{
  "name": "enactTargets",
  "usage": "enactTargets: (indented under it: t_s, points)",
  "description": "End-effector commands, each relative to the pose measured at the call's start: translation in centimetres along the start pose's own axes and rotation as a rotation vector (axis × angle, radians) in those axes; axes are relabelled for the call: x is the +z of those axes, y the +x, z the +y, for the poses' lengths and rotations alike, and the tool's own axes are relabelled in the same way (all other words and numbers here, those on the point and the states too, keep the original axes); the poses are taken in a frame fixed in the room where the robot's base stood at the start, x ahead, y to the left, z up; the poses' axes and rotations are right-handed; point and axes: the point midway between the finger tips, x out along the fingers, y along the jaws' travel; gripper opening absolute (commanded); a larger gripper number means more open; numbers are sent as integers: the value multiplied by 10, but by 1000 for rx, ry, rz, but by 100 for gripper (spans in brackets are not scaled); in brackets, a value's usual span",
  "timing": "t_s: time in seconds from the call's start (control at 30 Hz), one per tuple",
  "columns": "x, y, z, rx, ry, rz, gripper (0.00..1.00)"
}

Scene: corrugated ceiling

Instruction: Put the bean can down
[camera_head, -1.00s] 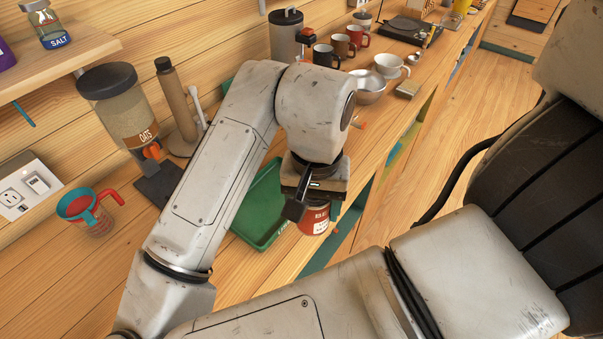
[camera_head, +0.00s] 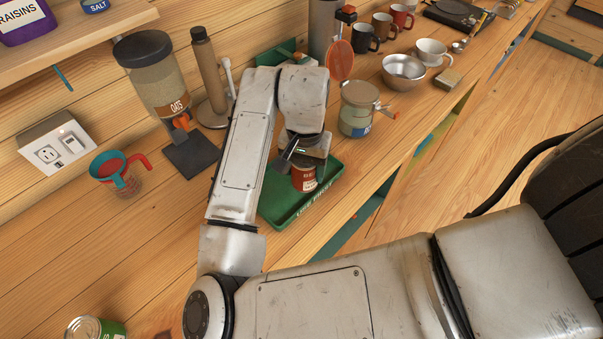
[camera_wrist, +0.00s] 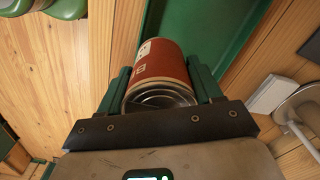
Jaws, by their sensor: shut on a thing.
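My gripper (camera_head: 304,160) is shut on the bean can (camera_head: 305,180), which has a red-brown label and a metal rim. In the wrist view the can (camera_wrist: 165,65) sits between the two green fingers (camera_wrist: 160,88), its metal end facing the camera. In the head view the can is over the green tray (camera_head: 280,213), inside its outline. I cannot tell whether the can touches the tray floor. The tray also shows behind the can in the wrist view (camera_wrist: 205,25).
A glass jar (camera_head: 357,108) stands just right of the tray, with a metal bowl (camera_head: 404,72) and mugs beyond. The oats dispenser (camera_head: 155,80) and a measuring cup (camera_head: 118,175) are left. Another can (camera_head: 95,328) stands at bottom left. The counter edge runs along the right.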

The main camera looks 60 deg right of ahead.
Motion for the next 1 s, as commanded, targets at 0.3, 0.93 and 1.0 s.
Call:
enactTargets:
  t_s: [0.3, 0.93, 1.0]
  points:
    - [-6, 21, -9, 2, -1, -1, 22]
    - [-6, 46, -9, 0, 1, 0, 72]
    - [-6, 46, -9, 0, 1, 0, 79]
